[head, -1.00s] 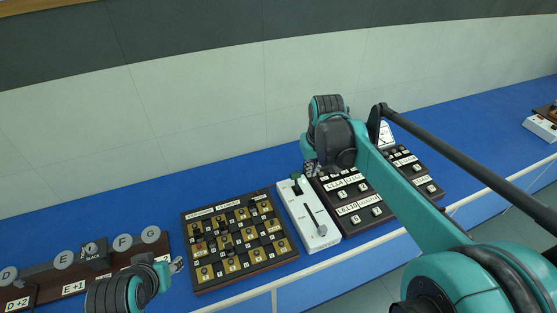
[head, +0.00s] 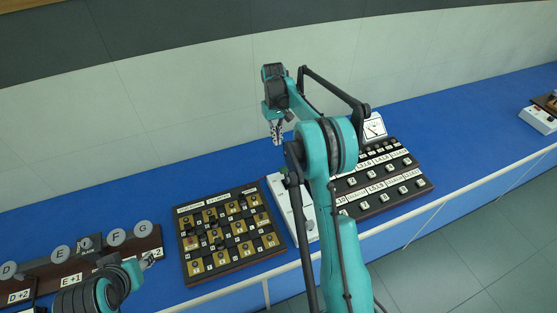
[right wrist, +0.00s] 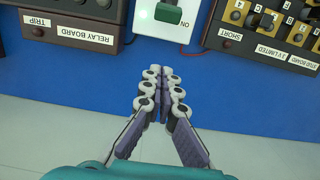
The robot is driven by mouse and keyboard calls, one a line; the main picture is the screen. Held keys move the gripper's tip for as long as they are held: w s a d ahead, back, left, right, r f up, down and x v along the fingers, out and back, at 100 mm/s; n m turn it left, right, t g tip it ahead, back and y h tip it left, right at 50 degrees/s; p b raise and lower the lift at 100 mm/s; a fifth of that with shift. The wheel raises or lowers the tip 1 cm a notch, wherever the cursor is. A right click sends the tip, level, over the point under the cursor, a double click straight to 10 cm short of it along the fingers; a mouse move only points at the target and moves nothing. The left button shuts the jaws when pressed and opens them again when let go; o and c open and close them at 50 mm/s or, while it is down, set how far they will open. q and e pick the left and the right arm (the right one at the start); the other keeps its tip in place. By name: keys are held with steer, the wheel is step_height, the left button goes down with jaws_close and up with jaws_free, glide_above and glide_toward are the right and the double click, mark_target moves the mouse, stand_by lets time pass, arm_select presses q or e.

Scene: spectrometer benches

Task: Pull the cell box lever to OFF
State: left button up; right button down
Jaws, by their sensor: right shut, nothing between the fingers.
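The cell box is a white box (head: 281,204) on the blue bench, partly hidden behind my right arm in the head view. The rest of the lever is out of that frame. My right gripper (head: 277,138) is above the bench behind the box. In the right wrist view its fingers (right wrist: 163,85) are shut and empty, apart from the handle. My left gripper (head: 149,260) is low at the left, its jaws too small to judge.
A board of brass switches (head: 231,265) stands left of the box. A dark relay board (head: 415,187) with a meter (head: 374,127) stands to the right. Lettered discs (head: 116,237) stand at the far left. The blue bench (head: 190,168) behind the boards is clear.

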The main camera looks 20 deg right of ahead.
mark_target(286, 176)
steer(key=shift+f, duration=0.1)
steer(key=s+f, duration=0.1)
steer(key=f, duration=0.1)
steer(key=s+f+b, duration=0.1)
steer(key=s+f, duration=0.1)
steer(key=f, duration=0.1)
steer(key=s+f+b, duration=0.1)
steer(key=f, duration=0.2)
steer(key=shift+s+a+f, duration=0.1)
steer(key=shift+s, duration=0.3)
